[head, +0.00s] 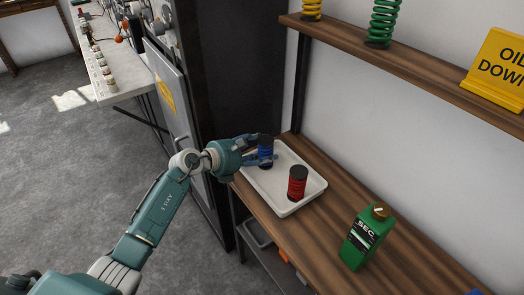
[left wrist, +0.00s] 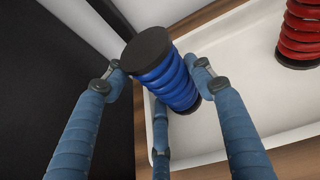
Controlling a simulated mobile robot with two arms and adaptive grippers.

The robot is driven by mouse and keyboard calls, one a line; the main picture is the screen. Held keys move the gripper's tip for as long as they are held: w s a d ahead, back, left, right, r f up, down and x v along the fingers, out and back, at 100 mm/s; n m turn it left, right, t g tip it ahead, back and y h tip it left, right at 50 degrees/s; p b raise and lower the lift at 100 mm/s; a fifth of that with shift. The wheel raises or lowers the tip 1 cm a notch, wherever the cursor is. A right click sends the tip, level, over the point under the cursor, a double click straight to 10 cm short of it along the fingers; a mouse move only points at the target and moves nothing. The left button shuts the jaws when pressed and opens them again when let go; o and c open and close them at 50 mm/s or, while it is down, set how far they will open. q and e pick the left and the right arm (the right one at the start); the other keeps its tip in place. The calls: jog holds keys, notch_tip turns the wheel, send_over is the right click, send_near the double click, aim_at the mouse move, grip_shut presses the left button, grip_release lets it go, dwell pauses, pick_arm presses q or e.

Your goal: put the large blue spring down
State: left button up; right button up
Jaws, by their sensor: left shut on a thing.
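The large blue spring (head: 265,147) has black end caps and is in my left gripper (head: 262,156), over the far left part of the white tray (head: 271,197). In the left wrist view the blue spring (left wrist: 171,78) stands tilted in the picture between the fingers of my left gripper (left wrist: 158,68). I cannot tell whether its lower end touches the tray. A red spring (head: 297,184) with black caps stands upright in the tray, nearer and to the right. It also shows in the left wrist view (left wrist: 300,32). My right gripper is not in view.
The tray lies on a wooden shelf (head: 338,215). A green bottle (head: 366,237) stands to the right. An upper shelf (head: 425,72) holds a yellow spring (head: 312,10), a green spring (head: 382,22) and a yellow sign (head: 498,70). A dark cabinet (head: 228,75) stands behind the gripper.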

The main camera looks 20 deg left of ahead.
pick_arm(q)
jog(key=shift+s+f, duration=0.2)
jog(key=shift+f, duration=0.3)
jog(key=o, duration=1.1)
jog(key=shift+s+d+f, duration=0.1)
jog(key=shift+f, duration=0.15)
jog(key=shift+o, duration=0.2)
jog(key=shift+r, duration=0.2)
jog(key=shift+r+p, duration=0.5)
jog(key=shift+r, duration=0.05)
jog(key=b+v, duration=0.1)
jog(key=v, duration=1)
jog(key=shift+a+r+b, duration=0.3)
jog(key=shift+a, duration=0.05)
jog(key=shift+s, duration=0.15)
